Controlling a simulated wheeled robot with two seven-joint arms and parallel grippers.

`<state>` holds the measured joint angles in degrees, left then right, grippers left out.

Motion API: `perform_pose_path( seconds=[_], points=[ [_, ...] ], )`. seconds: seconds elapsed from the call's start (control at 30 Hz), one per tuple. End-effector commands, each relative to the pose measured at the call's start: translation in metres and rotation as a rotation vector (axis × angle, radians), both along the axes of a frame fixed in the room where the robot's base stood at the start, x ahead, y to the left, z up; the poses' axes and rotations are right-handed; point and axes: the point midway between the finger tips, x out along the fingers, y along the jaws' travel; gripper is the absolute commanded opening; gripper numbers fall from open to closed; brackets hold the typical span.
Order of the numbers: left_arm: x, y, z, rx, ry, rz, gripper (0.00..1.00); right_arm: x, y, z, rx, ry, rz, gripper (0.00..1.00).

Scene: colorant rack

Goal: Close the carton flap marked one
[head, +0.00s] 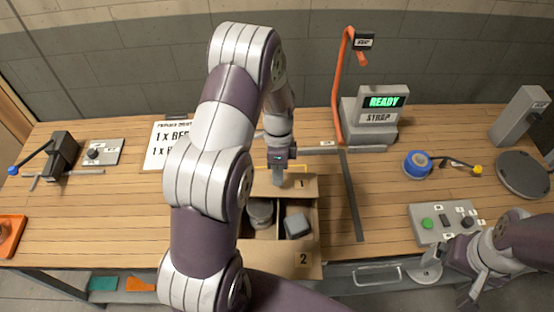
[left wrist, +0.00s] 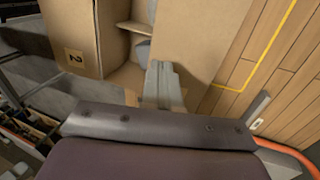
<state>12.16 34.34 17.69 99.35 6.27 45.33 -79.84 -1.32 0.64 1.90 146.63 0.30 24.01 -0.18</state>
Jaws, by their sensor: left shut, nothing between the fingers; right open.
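An open cardboard carton (head: 318,228) stands at the middle of the table's front, with a round grey item (head: 261,213) and a grey block (head: 297,224) inside. The flap marked 1 (head: 298,184) is at its far side, and the flap marked 2 (head: 290,258) hangs at the near side; flap 2 also shows in the left wrist view (left wrist: 80,35). My left gripper (head: 278,181) is shut and empty, at flap 1. In the left wrist view its fingertips (left wrist: 160,70) overlap the cardboard; I cannot tell whether they touch. My right gripper (head: 468,290) is open at lower right, away from the carton.
A button box (head: 432,226) stands near my right gripper. A strap station (head: 372,122) with an orange arm is behind, right of the carton. A blue roll (head: 417,164) lies further right. My left arm hides the carton's left side.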

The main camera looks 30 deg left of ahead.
Motion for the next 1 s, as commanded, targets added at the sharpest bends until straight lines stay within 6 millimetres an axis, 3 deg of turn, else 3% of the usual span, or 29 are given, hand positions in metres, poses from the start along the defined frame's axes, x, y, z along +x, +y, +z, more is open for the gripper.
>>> perform_pose_path(
  seconds=[0.03,0.23,0.6,0.83,1.0],
  points=[
    [-0.004,-0.001,-0.003,-0.002,0.006,0.001,0.00,0.000,0.000,0.009,0.000,0.000,0.000,1.00],
    [-0.008,-0.004,-0.024,-0.001,0.002,0.000,0.00,0.000,0.000,0.016,0.000,0.001,0.000,1.00],
    [-0.009,-0.004,-0.030,0.000,0.000,0.000,0.00,0.000,0.000,0.015,0.000,0.001,0.000,1.00],
    [-0.019,-0.010,-0.056,0.051,-0.099,0.000,0.00,-0.001,0.000,-0.014,0.000,0.001,0.000,1.00],
    [-0.023,-0.011,-0.061,0.051,-0.098,0.001,0.00,-0.001,0.000,-0.017,0.000,0.001,0.000,1.00]
  ],
)
